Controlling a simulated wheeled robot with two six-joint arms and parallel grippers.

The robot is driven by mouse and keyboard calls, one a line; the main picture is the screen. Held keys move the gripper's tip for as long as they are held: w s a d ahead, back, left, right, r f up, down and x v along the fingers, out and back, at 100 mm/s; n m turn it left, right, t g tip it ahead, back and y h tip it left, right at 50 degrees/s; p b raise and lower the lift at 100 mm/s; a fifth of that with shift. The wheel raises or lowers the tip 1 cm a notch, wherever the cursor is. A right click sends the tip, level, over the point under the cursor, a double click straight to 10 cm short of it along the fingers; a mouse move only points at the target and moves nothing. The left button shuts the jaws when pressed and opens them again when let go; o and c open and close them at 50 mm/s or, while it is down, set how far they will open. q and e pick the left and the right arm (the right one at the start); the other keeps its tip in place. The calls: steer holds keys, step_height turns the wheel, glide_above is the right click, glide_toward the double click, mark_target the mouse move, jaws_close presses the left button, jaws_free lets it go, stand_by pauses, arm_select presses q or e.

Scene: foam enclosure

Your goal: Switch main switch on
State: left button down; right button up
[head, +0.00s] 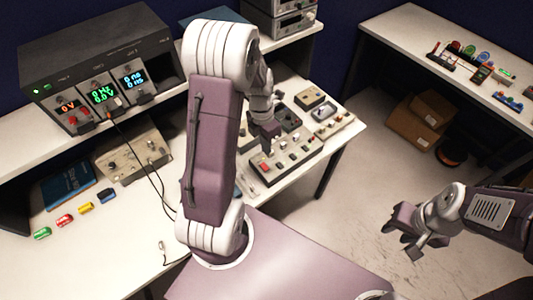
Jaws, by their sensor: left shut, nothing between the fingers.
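A grey control panel (285,159) with a red control (264,167), several small buttons and knobs lies on the bench in the middle of the head view. None of its controls can be read as the main switch at this size. My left gripper (269,131) is over the far left part of the panel, shut and empty, pointing down. Whether it touches a control cannot be told. My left arm hides the area left of the panel. My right gripper (403,238) hangs over the floor at lower right, away from the panel, its fingers apart and empty.
A black power supply (100,65) with lit displays stands on the shelf at left. A beige box (134,152) with cables sits below it. Several coloured pieces and a blue book (67,185) lie at left. Cardboard boxes (420,120) are under the right table. The floor between is clear.

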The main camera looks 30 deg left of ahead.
arm_select(q)
step_height(320, 180, up, 3)
steer(key=shift+s+f, duration=0.1)
arm_select(e)
steer(key=shift+a+f, duration=0.1)
arm_select(q)
steer(key=shift+a, duration=0.1)
arm_select(e)
steer(key=shift+a, duration=0.15)
